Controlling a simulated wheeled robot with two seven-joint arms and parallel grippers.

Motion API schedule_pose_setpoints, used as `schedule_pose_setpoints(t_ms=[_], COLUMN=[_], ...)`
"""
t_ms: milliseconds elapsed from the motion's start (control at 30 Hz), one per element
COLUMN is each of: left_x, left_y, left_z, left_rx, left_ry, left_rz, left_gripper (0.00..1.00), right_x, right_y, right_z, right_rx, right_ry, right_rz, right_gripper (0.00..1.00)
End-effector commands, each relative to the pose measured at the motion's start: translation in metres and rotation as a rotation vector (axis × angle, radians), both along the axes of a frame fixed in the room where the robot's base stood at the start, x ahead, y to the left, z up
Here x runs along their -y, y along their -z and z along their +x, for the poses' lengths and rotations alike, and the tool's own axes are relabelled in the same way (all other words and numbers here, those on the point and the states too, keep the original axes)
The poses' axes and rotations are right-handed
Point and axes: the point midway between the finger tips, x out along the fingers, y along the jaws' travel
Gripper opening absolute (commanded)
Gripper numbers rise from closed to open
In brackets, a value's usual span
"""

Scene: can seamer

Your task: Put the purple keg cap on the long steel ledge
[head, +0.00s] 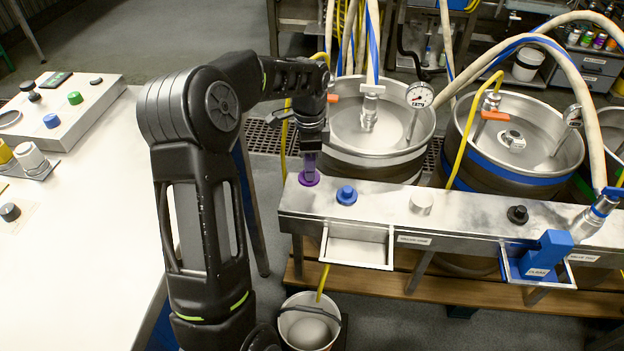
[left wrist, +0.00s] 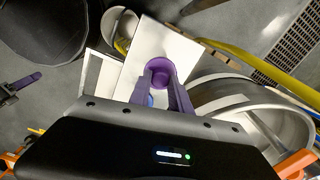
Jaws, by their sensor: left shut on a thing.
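The purple keg cap (head: 309,179) is at the left end of the long steel ledge (head: 385,204), on or just above its top; I cannot tell whether it touches. My left gripper (head: 309,163) points down from above and is shut on the cap. In the left wrist view the cap (left wrist: 161,72) shows between the fingertips of my left gripper (left wrist: 161,82), over the pale ledge surface (left wrist: 145,50).
On the ledge stand a blue cap (head: 346,195), a white cap (head: 421,203) and a black cap (head: 517,214). Steel kegs (head: 375,140) with hoses stand behind. A blue block (head: 547,255) sits in a front tray. A bucket (head: 309,325) is below. A white table (head: 70,270) is at left.

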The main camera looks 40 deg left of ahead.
Motion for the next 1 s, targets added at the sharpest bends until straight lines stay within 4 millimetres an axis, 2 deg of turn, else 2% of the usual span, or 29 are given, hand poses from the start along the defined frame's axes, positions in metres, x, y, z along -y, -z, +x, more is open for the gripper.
schedule_pose_setpoints(t_ms=[267, 500, 600, 1000], left_x=[0.0, 0.0, 0.0, 0.0], left_y=[0.003, 0.039, 0.048, 0.053], left_z=[0.0, -0.001, 0.0, 0.0], left_rx=[-0.001, -0.004, -0.001, -0.001], left_ry=[0.0, 0.0, 0.0, 0.0], left_rz=[0.0, 0.0, 0.0, 0.001], left_gripper=[0.0, 0.0, 0.0, 0.0], right_x=[0.0, 0.0, 0.0, 0.0], right_y=[0.0, 0.005, 0.006, 0.007], right_z=[0.0, 0.0, 0.0, 0.0], right_rx=[0.0, 0.0, 0.0, 0.0], right_ry=[0.0, 0.0, 0.0, 0.0], right_rz=[0.0, 0.0, 0.0, 0.0], right_gripper=[0.36, 0.36, 0.36, 0.36])
